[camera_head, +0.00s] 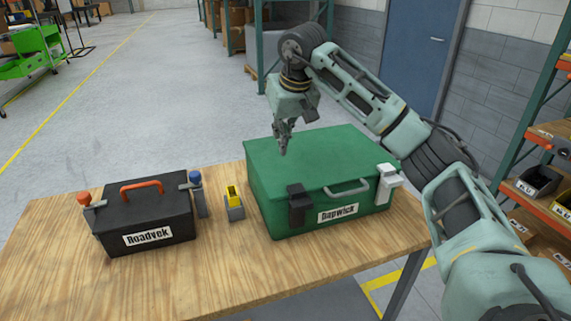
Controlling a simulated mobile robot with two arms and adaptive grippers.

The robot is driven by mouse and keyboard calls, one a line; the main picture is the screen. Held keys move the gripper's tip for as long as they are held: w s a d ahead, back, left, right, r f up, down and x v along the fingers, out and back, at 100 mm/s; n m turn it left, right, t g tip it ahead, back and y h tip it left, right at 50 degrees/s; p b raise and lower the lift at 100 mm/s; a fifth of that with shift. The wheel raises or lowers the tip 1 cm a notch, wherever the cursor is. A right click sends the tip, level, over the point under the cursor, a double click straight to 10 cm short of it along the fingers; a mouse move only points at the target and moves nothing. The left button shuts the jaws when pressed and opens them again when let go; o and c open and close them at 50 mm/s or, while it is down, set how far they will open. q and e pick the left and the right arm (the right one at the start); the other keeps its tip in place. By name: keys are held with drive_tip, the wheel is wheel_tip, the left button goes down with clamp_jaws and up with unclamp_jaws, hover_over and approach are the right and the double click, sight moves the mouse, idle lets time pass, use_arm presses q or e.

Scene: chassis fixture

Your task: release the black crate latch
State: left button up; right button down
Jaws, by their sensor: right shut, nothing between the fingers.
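A green crate (320,160) labelled "Dapwick" stands on the wooden table with its lid down. A black latch (298,204) sits on its front left, and a white latch (389,182) is at its front right. A grey handle (346,188) is between them. A black toolbox (145,214) labelled "Roadvek" stands to the left, with an orange-knobbed clamp (86,200) and a blue-knobbed clamp (196,180) at its sides. My right gripper (283,151) is shut and empty, pointing down above the green lid, behind the black latch. My left gripper is out of view.
A small yellow and grey block (234,204) stands between the two boxes. The wooden table (175,281) is bare along its front. My right arm crosses over the crate's right side. Shelving with bins (539,181) stands at the right.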

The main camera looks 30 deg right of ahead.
drive_tip(key=shift+s+d+r+h, duration=0.15)
drive_tip(key=shift+d+r, duration=0.05)
drive_tip(key=shift+d, duration=0.2)
drive_tip(key=shift+s+d+r+h, duration=0.1)
drive_tip(key=shift+d+r+h, duration=0.1)
drive_tip(key=shift+d, duration=0.15)
drive_tip(key=shift+f, duration=0.1)
drive_tip(key=p+x, duration=0.1)
drive_tip(key=x, duration=0.4)
drive_tip(key=p+x, duration=0.1)
drive_tip(key=x, duration=0.3)
drive_tip(key=shift+s+f, duration=0.1)
drive_tip(key=shift+f, duration=0.4)
drive_tip(key=s, duration=0.1)
drive_tip(key=s+p, duration=0.1)
drive_tip(key=shift+s+a+r, duration=0.1)
drive_tip(key=shift+s+a, duration=0.25)
drive_tip(key=shift+s, duration=0.05)
drive_tip(key=shift+s+a, duration=0.1)
drive_tip(key=shift+s, duration=0.35)
drive_tip(key=shift+w, duration=0.1)
